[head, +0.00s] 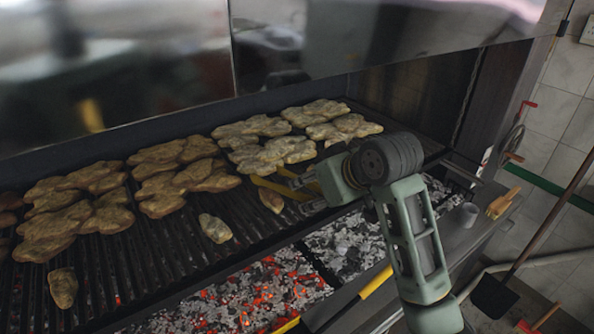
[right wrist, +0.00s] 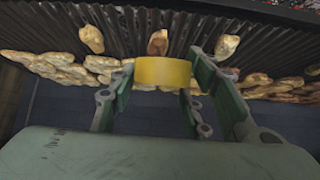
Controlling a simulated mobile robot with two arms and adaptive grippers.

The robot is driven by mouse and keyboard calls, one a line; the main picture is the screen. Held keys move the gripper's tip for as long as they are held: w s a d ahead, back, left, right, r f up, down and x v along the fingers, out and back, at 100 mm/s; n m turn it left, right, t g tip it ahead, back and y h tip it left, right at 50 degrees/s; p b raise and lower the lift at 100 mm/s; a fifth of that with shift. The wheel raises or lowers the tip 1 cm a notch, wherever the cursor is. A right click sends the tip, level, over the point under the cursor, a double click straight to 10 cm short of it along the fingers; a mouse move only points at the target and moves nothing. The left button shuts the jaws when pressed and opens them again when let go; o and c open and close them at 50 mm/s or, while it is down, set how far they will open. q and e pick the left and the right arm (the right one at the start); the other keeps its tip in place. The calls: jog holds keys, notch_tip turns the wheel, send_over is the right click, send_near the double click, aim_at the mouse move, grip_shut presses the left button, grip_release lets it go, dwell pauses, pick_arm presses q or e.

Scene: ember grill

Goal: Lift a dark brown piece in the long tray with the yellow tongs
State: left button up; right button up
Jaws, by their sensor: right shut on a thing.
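My right gripper (head: 309,184) is shut on the yellow tongs (head: 281,188), over the front right part of the ridged grill tray (head: 160,262). The yellow tongs also show as a yellow band between the fingers in the right wrist view (right wrist: 163,72). A small brown piece (head: 270,200) lies on the ridges just below the tongs' tips. It also shows just beyond the tongs in the right wrist view (right wrist: 157,43), partly covered by them. I cannot tell whether the tongs touch it. My left gripper is not in view.
Two paler small pieces lie apart on the tray, one in the middle (head: 215,228) and one at front left (head: 63,287). Several large browned pieces (head: 70,205) fill the back. Glowing coals (head: 262,297) lie below the front edge. A metal hood (head: 120,60) hangs above.

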notch_tip(320, 180, down, 8)
jog(key=b, duration=0.1)
jog(key=shift+s+d+f, duration=0.15)
jog(key=shift+s+d, duration=0.15)
jog(key=shift+s, duration=0.05)
jog(key=shift+o, duration=0.8)
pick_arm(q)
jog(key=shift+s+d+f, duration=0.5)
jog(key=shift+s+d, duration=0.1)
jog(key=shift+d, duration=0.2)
pick_arm(e)
grip_shut()
